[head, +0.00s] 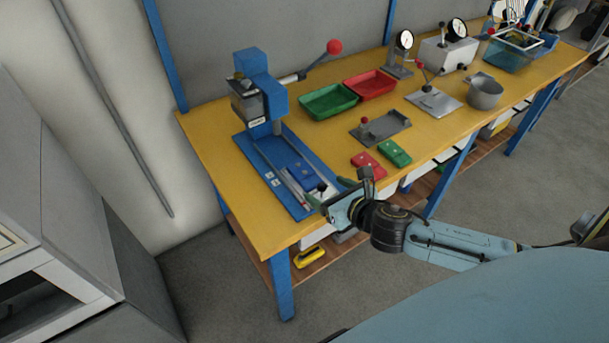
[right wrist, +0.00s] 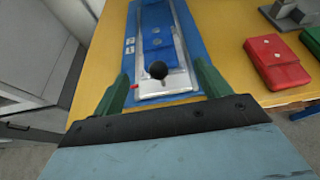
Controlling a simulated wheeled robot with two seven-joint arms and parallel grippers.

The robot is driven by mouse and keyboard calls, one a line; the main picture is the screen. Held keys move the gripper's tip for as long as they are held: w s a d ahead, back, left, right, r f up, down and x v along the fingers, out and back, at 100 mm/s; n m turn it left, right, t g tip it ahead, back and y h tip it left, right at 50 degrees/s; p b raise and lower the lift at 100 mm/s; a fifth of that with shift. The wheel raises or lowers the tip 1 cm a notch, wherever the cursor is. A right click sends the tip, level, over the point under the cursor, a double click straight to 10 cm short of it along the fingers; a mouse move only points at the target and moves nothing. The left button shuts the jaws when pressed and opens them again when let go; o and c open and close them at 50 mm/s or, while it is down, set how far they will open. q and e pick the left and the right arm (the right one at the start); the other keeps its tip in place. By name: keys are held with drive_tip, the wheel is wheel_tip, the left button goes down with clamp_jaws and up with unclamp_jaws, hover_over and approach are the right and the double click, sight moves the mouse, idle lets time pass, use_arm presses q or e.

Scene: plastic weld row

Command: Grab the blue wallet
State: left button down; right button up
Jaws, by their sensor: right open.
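The blue wallet (head: 302,173) lies on the blue base plate (head: 258,160) of the press at the left end of the yellow bench. In the right wrist view the blue wallet (right wrist: 157,48) shows ahead, beyond a black ball knob (right wrist: 157,70) on a silver slide. My right gripper (head: 330,191) is over the near end of that plate, short of the wallet. Its green fingers are apart, with nothing held between them; they also show in the right wrist view (right wrist: 160,88). My left gripper is out of view.
The blue press (head: 262,92) with a red-knobbed lever stands behind the wallet. A red wallet (head: 367,164) and a green wallet (head: 395,152) lie to the right. Green (head: 327,102) and red (head: 370,86) trays sit behind. Bare yellow bench top separates the plate and the red wallet.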

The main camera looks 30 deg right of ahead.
sight(316, 184)
drive_tip(key=b+x, duration=0.1)
drive_tip(key=x, duration=0.5)
drive_tip(key=shift+a, duration=0.1)
drive_tip(key=shift+s, duration=0.1)
drive_tip(key=c, duration=1.2)
